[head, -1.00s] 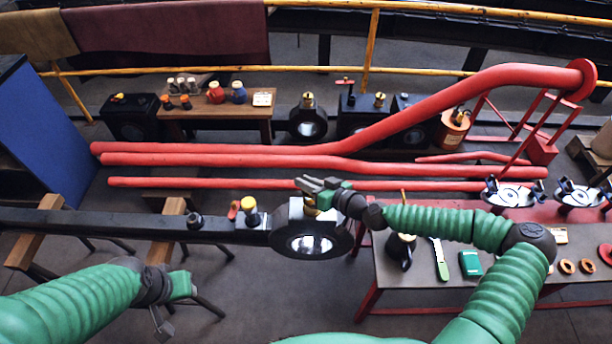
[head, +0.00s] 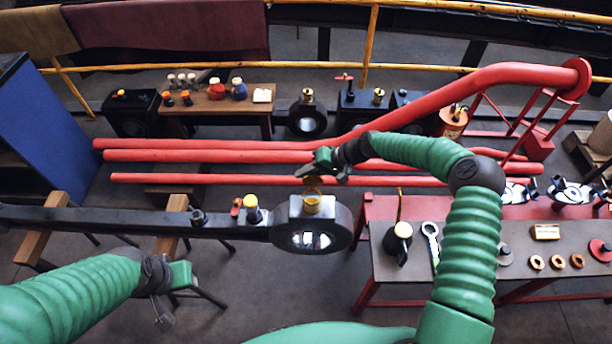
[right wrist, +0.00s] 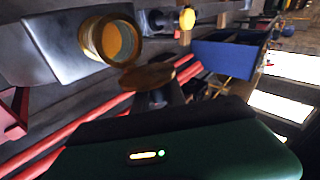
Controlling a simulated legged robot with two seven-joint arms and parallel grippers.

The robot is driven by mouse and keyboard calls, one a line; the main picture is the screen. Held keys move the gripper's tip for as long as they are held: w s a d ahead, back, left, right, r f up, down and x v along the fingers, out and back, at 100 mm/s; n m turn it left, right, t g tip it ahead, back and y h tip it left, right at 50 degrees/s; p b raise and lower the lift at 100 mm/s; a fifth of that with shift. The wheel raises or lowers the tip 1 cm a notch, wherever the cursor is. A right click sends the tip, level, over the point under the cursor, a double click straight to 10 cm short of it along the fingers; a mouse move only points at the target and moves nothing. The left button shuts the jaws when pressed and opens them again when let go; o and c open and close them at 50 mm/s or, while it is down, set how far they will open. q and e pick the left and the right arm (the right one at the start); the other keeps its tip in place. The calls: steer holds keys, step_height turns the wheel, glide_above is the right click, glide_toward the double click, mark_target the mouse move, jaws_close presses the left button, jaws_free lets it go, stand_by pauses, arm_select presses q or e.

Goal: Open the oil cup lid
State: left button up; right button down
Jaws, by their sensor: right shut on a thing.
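The brass oil cup (head: 311,205) stands on top of the black round rod end (head: 333,238). Its mouth is open, and the right wrist view shows a yellowish inside within the cup's rim (right wrist: 112,40). Its brass lid (right wrist: 147,76) is off the mouth, beside the rim; I cannot tell whether it is still joined to the cup. My right gripper (head: 318,172) is just above the cup, shut on the lid. My left gripper (head: 165,312) hangs at the lower left, away from the cup; its jaws are unclear.
A yellow-topped cup (head: 252,211) and a small red piece stand on the black rod (head: 140,224) to the left. Long red pipes (head: 220,157) run behind. A grey-topped red bench (head: 480,262) with tools and rings is at the right.

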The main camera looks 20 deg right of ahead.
steer(key=shift+w+d+f+m+g+y+b, duration=0.1)
steer(key=shift+w+f+m+g+y+b, duration=0.2)
steer(key=shift+g+b, duration=0.45)
steer(key=shift+w+f+m+g+y+b, duration=0.1)
steer(key=shift+f+m+g+b, duration=0.2)
steer(key=shift+m+g+b, duration=0.4)
steer(key=c, duration=1.4)
jaws_free()
steer(key=shift+o, duration=0.2)
steer(key=shift+d+r, duration=0.1)
steer(key=v, duration=1.6)
steer(key=shift+d+r+b, duration=0.15)
steer(key=shift+d+b, duration=0.1)
steer(key=shift+b, duration=0.1)
